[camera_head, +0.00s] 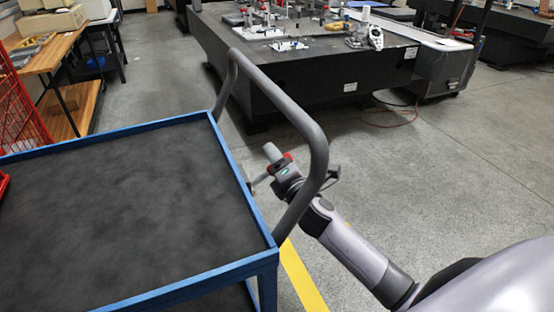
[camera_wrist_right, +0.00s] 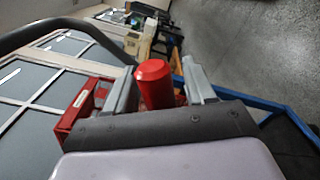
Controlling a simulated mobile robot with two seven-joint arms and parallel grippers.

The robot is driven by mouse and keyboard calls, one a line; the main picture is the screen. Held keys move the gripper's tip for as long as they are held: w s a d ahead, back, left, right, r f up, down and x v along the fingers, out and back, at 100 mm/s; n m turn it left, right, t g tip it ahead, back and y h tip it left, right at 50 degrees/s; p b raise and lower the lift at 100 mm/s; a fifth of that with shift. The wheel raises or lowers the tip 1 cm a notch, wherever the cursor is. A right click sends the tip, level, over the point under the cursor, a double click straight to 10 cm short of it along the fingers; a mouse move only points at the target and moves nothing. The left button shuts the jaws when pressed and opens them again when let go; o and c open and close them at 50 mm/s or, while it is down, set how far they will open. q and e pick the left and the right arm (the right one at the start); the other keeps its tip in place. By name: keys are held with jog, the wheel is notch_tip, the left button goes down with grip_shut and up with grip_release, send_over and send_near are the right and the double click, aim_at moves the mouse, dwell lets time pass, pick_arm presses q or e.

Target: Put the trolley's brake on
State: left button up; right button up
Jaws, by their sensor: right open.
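The trolley (camera_head: 130,210) has a blue frame, a dark mat on top and a grey push handle (camera_head: 313,135) at its right end. In the right wrist view a red round-ended knob (camera_wrist_right: 153,82) stands between the two grey fingers of my right gripper (camera_wrist_right: 160,76). The fingers are apart, with a gap visible at the knob's right. A red bracket (camera_wrist_right: 78,108) with a pale label is left of it. In the head view my right gripper (camera_head: 265,167) is beside the handle at the trolley's end, with small red parts near it. My left gripper is out of view.
A dark granite measuring table (camera_head: 320,75) with fixtures stands behind the trolley. A wooden bench (camera_head: 55,50) and a red wire basket (camera_head: 18,110) are at the left. A yellow floor line (camera_head: 302,275) runs beside the trolley.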

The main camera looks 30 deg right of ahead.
jog(key=shift+w, duration=0.15)
grip_shut()
jog(key=shift+f, duration=0.1)
notch_tip(320, 180, down, 9)
jog(key=m+b, duration=0.6)
jog(key=m, duration=0.5)
jog(key=shift+m, duration=0.4)
jog(key=shift+a+f, duration=0.1)
jog(key=shift+a, duration=0.05)
